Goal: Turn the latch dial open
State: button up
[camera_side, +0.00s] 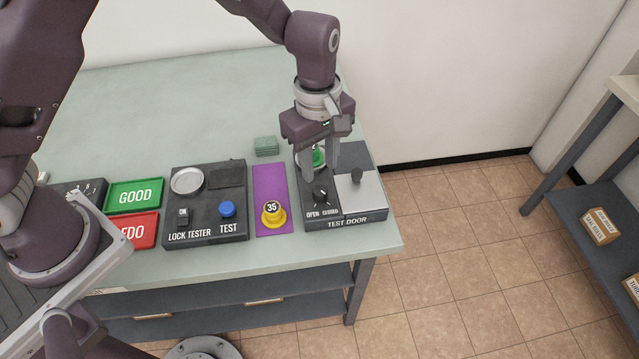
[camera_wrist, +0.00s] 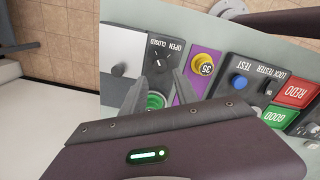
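The latch dial (camera_side: 321,195) is a small black knob on the dark TEST DOOR panel (camera_side: 346,222), with OPEN and CLOSED printed in front of it. It also shows in the wrist view (camera_wrist: 158,63). I cannot tell clearly which word its pale mark faces. My gripper (camera_side: 321,168) points down over the panel, fingers apart and empty, just behind and above the dial. In the wrist view my fingertips (camera_wrist: 160,76) flank the space beside the dial. A green round part (camera_side: 318,157) in a pale ring sits behind the dial, partly hidden by my fingers.
A pale door plate with a dark knob (camera_side: 356,177) is right of the dial. A yellow piece marked 35 (camera_side: 273,214) stands on a purple strip to the left.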

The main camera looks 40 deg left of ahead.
aim_at(320, 190)
notch_tip(320, 190, down, 7)
jog(key=shift+f, duration=0.1)
grip_shut()
